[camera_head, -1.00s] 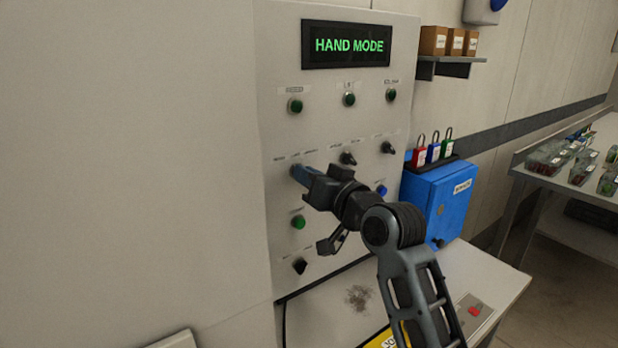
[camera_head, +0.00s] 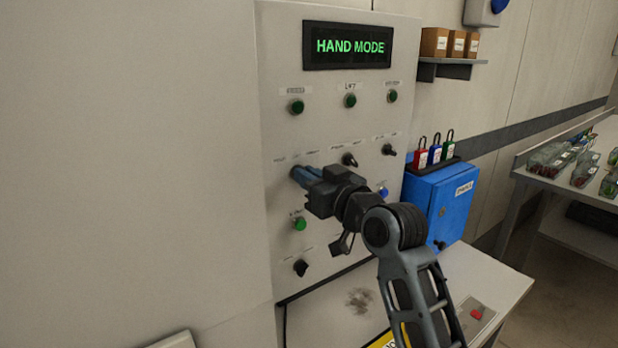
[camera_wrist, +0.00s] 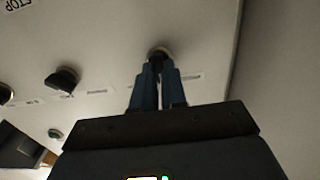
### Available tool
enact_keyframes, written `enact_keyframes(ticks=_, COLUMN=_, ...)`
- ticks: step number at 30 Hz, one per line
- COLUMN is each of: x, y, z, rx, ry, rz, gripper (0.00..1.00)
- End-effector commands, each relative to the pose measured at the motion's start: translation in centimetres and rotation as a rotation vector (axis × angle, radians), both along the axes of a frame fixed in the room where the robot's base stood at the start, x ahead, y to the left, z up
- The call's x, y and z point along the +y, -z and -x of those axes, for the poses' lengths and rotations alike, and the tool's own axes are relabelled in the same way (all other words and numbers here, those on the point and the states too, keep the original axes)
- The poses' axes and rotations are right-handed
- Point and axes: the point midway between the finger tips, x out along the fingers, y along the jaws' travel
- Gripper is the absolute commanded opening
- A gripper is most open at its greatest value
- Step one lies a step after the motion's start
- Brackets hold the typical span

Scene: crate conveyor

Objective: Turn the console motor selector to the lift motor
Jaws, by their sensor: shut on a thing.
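The console (camera_head: 272,130) is a pale upright panel with a screen (camera_head: 347,46) reading "HAND MODE" in green. My gripper (camera_head: 298,173) is at the left end of the middle row of selectors. In the wrist view its two blue fingers (camera_wrist: 157,85) are shut on a dark selector knob (camera_wrist: 158,53) on the panel. The fingers hide most of this knob, and its pointing direction cannot be told. Small labels sit around it, too blurred to read. Another black selector (camera_wrist: 62,79) is beside it in the wrist view.
Other black selectors (camera_head: 349,160) and green buttons (camera_head: 350,101) are close by on the panel. A blue box (camera_head: 440,206) with padlocks on top stands to the right. A white desk surface (camera_head: 330,300) lies below the console.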

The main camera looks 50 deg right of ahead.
Motion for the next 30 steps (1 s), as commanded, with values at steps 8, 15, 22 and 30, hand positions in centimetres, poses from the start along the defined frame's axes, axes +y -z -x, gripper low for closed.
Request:
enact_keyframes(ticks=8, x=0.0, y=0.0, z=0.0, rx=0.0, ry=0.001, rz=-0.001, gripper=0.26)
enact_keyframes(ticks=15, x=0.0, y=0.0, z=0.0, rx=0.0, ry=0.0, rz=-0.001, gripper=0.37)
enact_keyframes(ticks=22, x=0.2, y=0.1, z=0.8, rx=0.0, ry=0.001, rz=0.0, gripper=0.37)
enact_keyframes(ticks=30, x=1.4, y=0.2, z=4.9, rx=0.001, ry=0.0, rz=-0.001, gripper=0.37)
